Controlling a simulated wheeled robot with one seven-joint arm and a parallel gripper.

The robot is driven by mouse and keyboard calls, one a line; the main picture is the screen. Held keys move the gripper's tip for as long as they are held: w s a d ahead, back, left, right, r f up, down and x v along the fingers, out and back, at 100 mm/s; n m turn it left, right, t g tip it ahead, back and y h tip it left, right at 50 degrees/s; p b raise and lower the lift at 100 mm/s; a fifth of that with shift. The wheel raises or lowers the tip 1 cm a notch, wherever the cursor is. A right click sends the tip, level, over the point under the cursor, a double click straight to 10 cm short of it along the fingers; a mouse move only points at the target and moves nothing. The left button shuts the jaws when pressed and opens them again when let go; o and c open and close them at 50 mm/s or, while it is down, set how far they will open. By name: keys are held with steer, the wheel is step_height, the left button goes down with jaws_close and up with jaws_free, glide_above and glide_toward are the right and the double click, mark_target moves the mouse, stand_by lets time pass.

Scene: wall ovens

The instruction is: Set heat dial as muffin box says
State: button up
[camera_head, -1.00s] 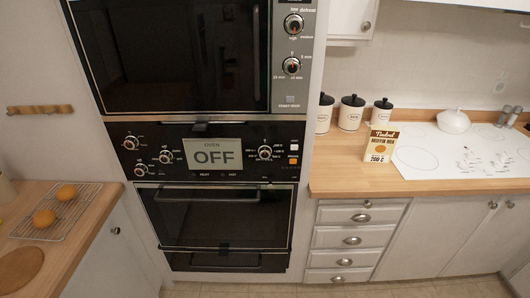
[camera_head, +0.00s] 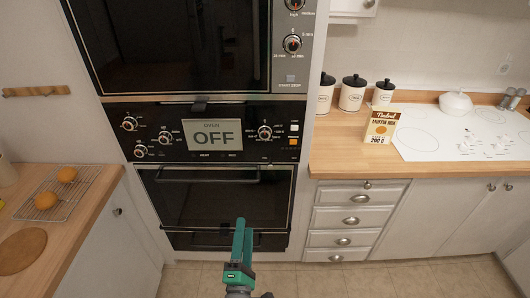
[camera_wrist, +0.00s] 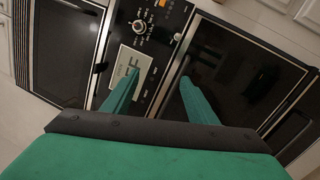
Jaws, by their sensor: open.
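The muffin mix box (camera_head: 381,126) stands on the right counter and reads "200 C" at its bottom. The oven control panel (camera_head: 218,132) has a display (camera_head: 211,135) reading "OFF". Three knobs sit left of the display: upper left (camera_head: 129,123), lower left (camera_head: 140,151) and nearer the display (camera_head: 165,137). One more knob (camera_head: 265,132) sits right of it. Their small labels are too small to read. My gripper (camera_head: 240,222) is in front of the lower oven door, below the panel, touching no knob. In the wrist view its green fingers (camera_wrist: 158,92) are apart and empty, with one knob (camera_wrist: 138,27) beyond them.
The microwave (camera_head: 175,45) above has its own dials on the right. The oven door handle (camera_head: 209,175) sticks out below the panel. White drawers (camera_head: 352,218) stand at right, and a counter with a cooling rack (camera_head: 55,190) at left.

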steer(key=w+d+r+n+t, duration=0.1)
steer(key=w+d+r+n, duration=0.2)
steer(key=w+r+n, duration=0.45)
steer(key=n+t+y, duration=0.1)
steer(key=n, duration=0.7)
glide_toward(265, 136)
steer(key=x, duration=0.8)
steer(key=shift+w+r, duration=0.1)
steer(key=shift+w, duration=0.05)
steer(key=c, duration=1.1)
